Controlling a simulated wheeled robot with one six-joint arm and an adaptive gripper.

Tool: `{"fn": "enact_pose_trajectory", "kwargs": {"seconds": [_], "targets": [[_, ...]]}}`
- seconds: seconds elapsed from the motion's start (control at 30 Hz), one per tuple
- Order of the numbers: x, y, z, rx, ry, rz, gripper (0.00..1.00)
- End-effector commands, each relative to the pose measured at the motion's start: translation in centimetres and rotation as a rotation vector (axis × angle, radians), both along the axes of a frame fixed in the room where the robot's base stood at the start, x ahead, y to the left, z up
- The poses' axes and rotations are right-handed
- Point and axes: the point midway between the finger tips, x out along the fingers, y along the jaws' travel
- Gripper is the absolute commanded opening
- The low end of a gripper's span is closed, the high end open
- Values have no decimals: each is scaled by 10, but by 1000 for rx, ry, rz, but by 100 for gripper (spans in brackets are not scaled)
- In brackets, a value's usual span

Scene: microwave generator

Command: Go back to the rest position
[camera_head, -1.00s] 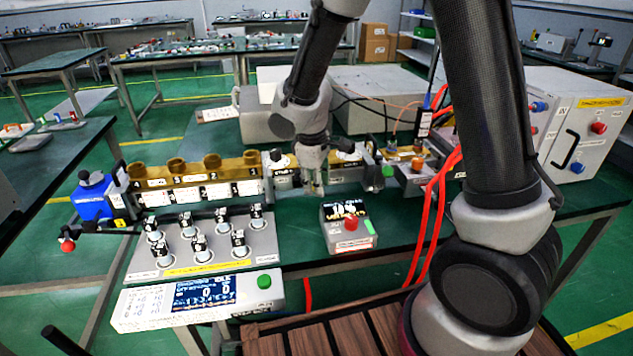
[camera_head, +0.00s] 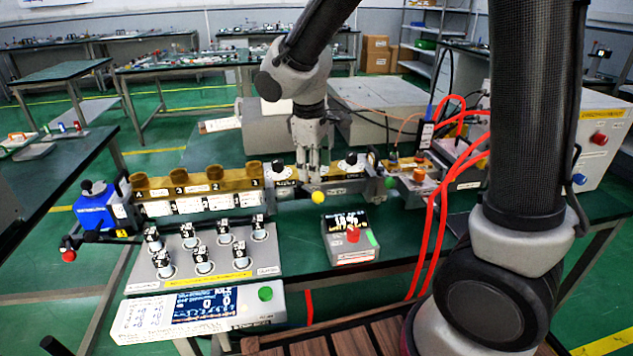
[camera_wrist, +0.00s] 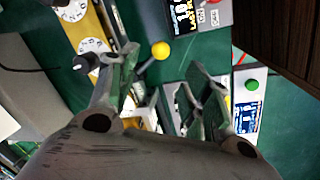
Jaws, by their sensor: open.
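My gripper (camera_head: 312,178) hangs pointing down over the bench, in front of the dial panel. In the wrist view its two fingers (camera_wrist: 162,78) stand apart with nothing held between them. A yellow ball knob (camera_head: 319,197) shows just below the fingertips in the head view. In the wrist view the yellow knob (camera_wrist: 160,50) sits at the end of a thin grey rod, ahead of the fingers and apart from them.
A small box with a red button and display (camera_head: 351,238) stands in front of my gripper. A rack of black-topped cylinders (camera_head: 186,262) lies at left, behind a display box with a green button (camera_head: 204,308). Red cables (camera_head: 428,235) hang at right.

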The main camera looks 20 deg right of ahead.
Motion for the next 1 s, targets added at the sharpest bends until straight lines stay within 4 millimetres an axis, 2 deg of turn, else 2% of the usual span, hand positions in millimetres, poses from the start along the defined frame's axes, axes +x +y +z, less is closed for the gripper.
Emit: {"fn": "enact_pose_trajectory", "kwargs": {"seconds": [0.1,0.2,0.6,0.67,0.77,1.0], "targets": [[-2,2,16,2,-3,1,49],[-3,3,23,1,0,1,49],[-6,2,24,-1,5,-22,49],[-15,-2,20,-5,30,-57,49],[-41,-14,15,-7,78,-129,49],[-108,-83,53,99,63,-417,49]]}}
